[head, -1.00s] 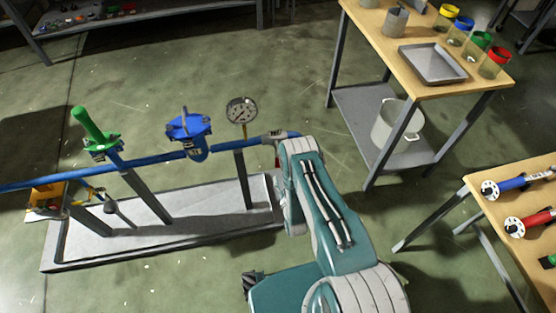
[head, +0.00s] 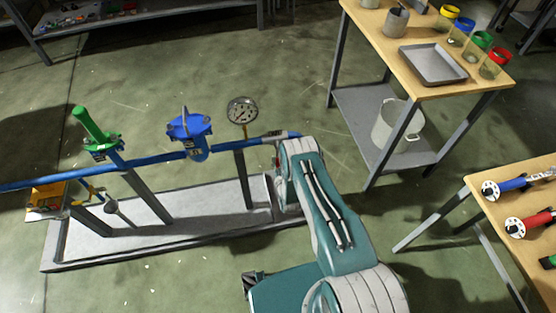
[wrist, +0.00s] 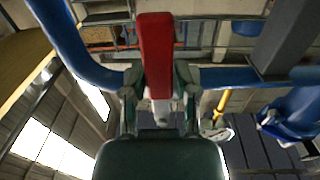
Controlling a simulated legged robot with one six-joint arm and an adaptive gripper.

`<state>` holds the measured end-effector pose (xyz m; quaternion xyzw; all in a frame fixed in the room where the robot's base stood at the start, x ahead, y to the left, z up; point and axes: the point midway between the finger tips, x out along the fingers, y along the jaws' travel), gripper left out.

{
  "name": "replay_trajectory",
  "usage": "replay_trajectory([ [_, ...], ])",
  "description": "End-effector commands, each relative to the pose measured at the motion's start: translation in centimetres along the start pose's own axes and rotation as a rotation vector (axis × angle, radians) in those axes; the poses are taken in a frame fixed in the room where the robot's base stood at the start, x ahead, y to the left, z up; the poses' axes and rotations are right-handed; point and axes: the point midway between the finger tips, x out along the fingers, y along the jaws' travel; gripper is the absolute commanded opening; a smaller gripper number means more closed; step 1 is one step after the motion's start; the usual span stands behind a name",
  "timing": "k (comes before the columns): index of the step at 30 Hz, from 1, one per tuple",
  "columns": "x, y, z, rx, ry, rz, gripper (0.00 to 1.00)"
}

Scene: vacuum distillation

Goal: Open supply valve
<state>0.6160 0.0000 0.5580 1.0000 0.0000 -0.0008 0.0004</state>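A red lever handle (wrist: 155,45), which looks like the supply valve's handle, stands in the middle of the wrist view, close to my gripper. My gripper (wrist: 160,92) has its two fingers apart, one on each side of the handle's lower part, with gaps visible beside it. A blue pipe (wrist: 222,77) runs across behind the handle. In the head view the blue pipe (head: 232,146) ends near my arm's far end. My gripper and most of the handle are hidden behind my arm there.
A grey tray base (head: 160,247) lies below. A wooden table (head: 400,65) stands at the upper right, another table (head: 485,215) at the right. Open floor lies between.

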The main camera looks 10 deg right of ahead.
Motion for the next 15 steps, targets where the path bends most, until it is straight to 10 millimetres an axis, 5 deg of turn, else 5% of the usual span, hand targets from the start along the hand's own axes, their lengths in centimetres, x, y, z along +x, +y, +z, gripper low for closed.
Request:
replay_trajectory([
  [15,0.09,0.29,-0.05,-0.046,0.001,0.000,0.00],
])
